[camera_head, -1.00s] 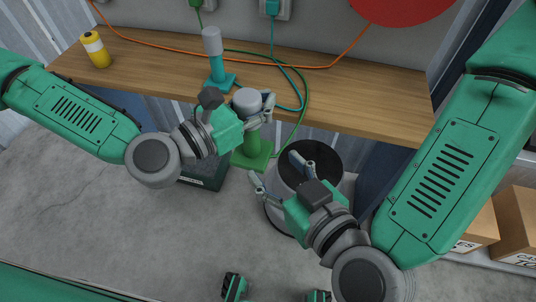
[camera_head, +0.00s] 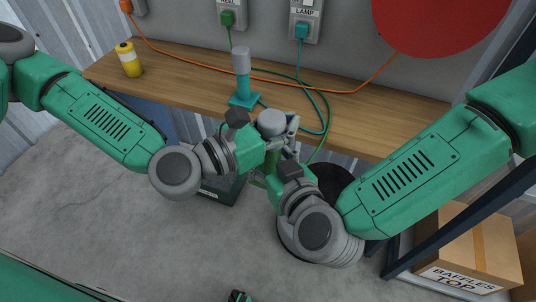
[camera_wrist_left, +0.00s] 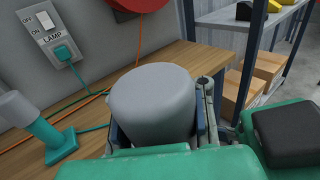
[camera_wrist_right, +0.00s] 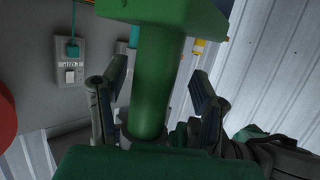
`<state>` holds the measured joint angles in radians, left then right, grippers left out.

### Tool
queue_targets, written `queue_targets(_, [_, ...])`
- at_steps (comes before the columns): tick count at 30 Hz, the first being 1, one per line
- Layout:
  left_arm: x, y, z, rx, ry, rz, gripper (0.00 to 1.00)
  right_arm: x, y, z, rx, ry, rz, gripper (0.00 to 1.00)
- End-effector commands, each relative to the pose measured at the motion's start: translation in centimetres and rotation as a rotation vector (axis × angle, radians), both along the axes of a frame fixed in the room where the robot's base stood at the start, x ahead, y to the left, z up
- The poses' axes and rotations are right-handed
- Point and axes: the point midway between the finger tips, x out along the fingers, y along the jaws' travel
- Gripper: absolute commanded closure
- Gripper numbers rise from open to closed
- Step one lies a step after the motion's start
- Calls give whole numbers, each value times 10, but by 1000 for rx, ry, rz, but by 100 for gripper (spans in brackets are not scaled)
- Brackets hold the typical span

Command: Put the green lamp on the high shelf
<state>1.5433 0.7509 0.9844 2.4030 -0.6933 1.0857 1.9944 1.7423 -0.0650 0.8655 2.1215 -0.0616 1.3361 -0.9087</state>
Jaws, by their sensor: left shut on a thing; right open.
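The green lamp has a grey head (camera_head: 271,122), a green stem (camera_wrist_right: 149,80) and a green base (camera_wrist_right: 170,10). My left gripper (camera_wrist_left: 158,128) is shut on the grey head, with a finger on each side of it. The lamp hangs in front of the workbench edge. My right gripper (camera_wrist_right: 158,72) is open, with its fingers on either side of the green stem; contact is not clear. In the head view the arms hide most of stem and base. The high shelf (camera_wrist_left: 228,18) shows at the upper right of the left wrist view.
A teal lamp (camera_head: 243,85) and a yellow can (camera_head: 129,60) stand on the wooden workbench (camera_head: 190,80). Teal and green cables run from wall plugs (camera_head: 302,30). A dark drum (camera_head: 335,183) is beside my right gripper. A carton (camera_head: 465,250) sits in the rack at right.

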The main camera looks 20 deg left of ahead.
Motion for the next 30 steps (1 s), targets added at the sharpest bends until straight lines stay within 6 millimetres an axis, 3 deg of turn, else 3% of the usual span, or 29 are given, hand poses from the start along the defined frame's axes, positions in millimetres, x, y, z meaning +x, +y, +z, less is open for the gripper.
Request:
queue_targets(3, [0,0,1,-1,-2,0,100,0,0,0,0,0,0,48])
queue_targets(7, [0,0,1,-1,-2,0,100,0,0,0,0,1,1,94])
queue_targets(8, [0,0,1,-1,-2,0,100,-1,0,0,0,1,2,100])
queue_targets(11, [0,-1,1,-2,-2,-1,100,-2,1,0,1,1,5,100])
queue_targets(12, [0,-1,1,-1,-3,-1,79,-2,2,1,3,0,5,100])
queue_targets(14, [0,-1,1,-1,-3,-1,58,-2,2,1,3,0,5,100])
queue_targets(24, [0,0,2,-1,-2,0,58,-1,0,1,2,-1,1,100])
queue_targets(30, [0,0,28,-2,-6,-1,58,0,0,1,1,-2,0,100])
